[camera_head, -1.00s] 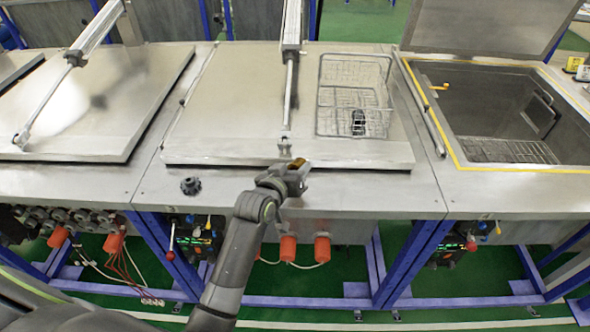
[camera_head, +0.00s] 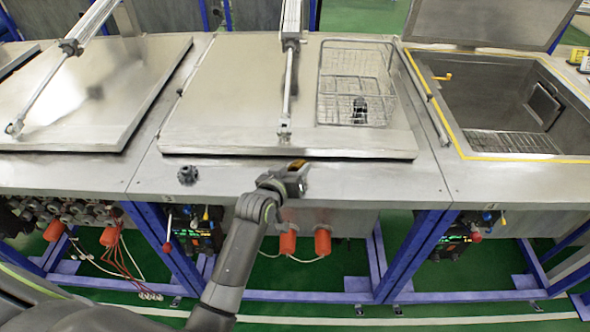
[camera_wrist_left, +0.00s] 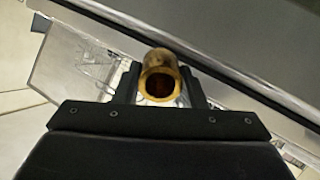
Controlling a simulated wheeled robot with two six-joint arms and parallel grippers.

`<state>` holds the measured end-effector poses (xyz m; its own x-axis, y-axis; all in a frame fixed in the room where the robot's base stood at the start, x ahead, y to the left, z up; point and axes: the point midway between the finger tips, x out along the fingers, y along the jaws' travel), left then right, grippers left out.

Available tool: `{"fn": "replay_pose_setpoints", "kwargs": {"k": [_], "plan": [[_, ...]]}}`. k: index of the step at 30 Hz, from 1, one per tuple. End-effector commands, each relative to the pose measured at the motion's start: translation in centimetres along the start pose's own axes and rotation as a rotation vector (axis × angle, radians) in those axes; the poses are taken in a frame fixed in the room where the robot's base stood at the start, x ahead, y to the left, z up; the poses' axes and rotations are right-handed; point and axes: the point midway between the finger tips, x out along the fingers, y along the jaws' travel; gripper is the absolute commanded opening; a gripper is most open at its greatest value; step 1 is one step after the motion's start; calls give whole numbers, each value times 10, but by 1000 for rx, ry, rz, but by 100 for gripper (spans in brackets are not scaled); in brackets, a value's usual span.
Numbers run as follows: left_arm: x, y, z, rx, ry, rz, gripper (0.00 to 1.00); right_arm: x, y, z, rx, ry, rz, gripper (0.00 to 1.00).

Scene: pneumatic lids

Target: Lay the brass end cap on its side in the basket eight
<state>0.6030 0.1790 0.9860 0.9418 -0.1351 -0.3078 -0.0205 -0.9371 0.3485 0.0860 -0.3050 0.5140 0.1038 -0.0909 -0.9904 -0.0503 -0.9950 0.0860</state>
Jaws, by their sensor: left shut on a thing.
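My left gripper (camera_head: 296,178) is in front of the middle closed lid, above the bench's front strip. It is shut on the brass end cap (camera_head: 297,164), of which only a small part shows in the head view. In the left wrist view the end cap (camera_wrist_left: 160,78) sits between the two fingers with its round open end facing the camera. A wire basket (camera_head: 330,85) stands on the right part of the middle lid, with a small dark object (camera_head: 359,108) inside it. Whether this is basket eight I cannot tell. My right gripper is not in view.
The middle lid (camera_head: 235,100) carries a pneumatic cylinder (camera_head: 290,60) left of the basket. At right is an open tank (camera_head: 500,90) with a yellow-edged rim and wire rack (camera_head: 515,142). A dark knob (camera_head: 187,175) stands on the bench front at left.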

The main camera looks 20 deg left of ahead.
Motion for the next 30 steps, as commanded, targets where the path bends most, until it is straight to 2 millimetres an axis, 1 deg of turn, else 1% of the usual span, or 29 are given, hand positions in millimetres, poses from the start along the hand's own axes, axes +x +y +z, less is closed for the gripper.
{"fn": "replay_pose_setpoints", "kwargs": {"k": [1, 2, 7, 8, 16, 20, 23, 30], "plan": [[0, 0, -1, 0, 3, 1, 4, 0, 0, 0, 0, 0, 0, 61], [0, 1, -1, 0, 3, 1, 38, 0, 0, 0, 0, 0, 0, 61], [0, 0, -1, 0, 2, 1, 60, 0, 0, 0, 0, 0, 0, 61], [0, 0, -1, 0, 2, 1, 62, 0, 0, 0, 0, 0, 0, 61], [-1, 0, 1, 0, -2, -1, 62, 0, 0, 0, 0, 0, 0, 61], [-7, 0, 1, -1, 1, 0, 62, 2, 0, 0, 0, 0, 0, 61], [-18, -1, 2, -1, 0, 0, 62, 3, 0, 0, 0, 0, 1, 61], [-58, -1, 1, 0, 2, -1, 62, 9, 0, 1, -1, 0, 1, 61]]}}
